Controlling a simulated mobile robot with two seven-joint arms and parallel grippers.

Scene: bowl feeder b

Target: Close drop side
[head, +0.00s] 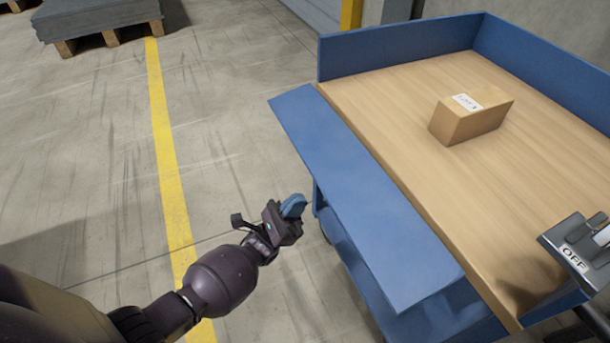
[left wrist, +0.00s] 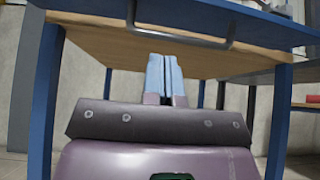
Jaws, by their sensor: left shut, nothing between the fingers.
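The drop side is a long blue panel (head: 365,195) along the near left edge of a wood-topped cart (head: 415,90). It is swung outward and down, leaving that edge of the top open. My left gripper (head: 293,206) is shut and empty, just left of the panel and apart from it in the head view. In the left wrist view its two pale blue fingertips (left wrist: 165,75) are together, below the wooden underside. A grey bar handle (left wrist: 185,40) shows above them.
A cardboard box (head: 468,118) with a white label lies on the cart top. Blue walls (head: 400,45) stand at the back. A loaded pallet (head: 95,25) is far left. The floor left of the cart is clear.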

